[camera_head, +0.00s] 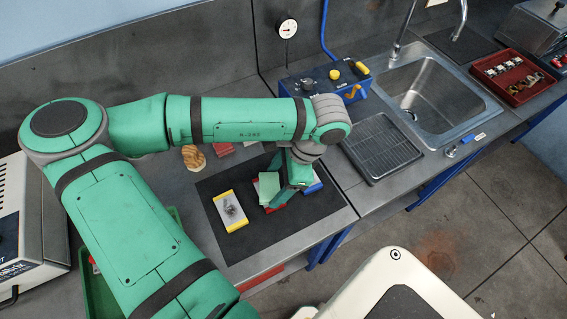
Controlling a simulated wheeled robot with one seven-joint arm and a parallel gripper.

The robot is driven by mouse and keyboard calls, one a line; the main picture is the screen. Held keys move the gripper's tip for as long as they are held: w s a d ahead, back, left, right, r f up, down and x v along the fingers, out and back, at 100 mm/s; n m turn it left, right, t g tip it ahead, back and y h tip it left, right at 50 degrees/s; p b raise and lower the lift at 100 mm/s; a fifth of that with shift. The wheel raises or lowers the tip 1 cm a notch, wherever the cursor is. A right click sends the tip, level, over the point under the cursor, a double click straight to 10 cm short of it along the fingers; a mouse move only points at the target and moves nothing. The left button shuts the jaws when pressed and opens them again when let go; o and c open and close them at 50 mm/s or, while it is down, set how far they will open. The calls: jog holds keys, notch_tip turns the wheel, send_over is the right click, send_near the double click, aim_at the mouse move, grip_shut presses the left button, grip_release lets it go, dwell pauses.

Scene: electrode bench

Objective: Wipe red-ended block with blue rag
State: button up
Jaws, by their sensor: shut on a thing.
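My gripper (283,205) points down at the dark mat (237,247). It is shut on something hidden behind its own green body. The red-ended block (276,209) is under and just left of my gripper, with red showing at its near and far ends; its middle is mostly covered. I cannot tell whether the gripper or what it holds touches this block. A blue patch (314,187) shows just right of the gripper; I cannot tell if it is rag or a block's end. No blue rag can be made out clearly.
A yellow-ended block (230,211) with a dark smudge lies left on the mat. Behind it are a tan lump (194,158) and a reddish piece (223,149). A blue box (325,79), a black ribbed tray (381,148), a sink (432,95) and a red tray (512,77) stand to the right.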

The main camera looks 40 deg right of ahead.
jog(key=shift+s+d+f, duration=0.1)
jog(key=shift+s+d, duration=0.3)
jog(key=shift+d, duration=0.45)
notch_tip(320, 180, up, 8)
dwell(0.5)
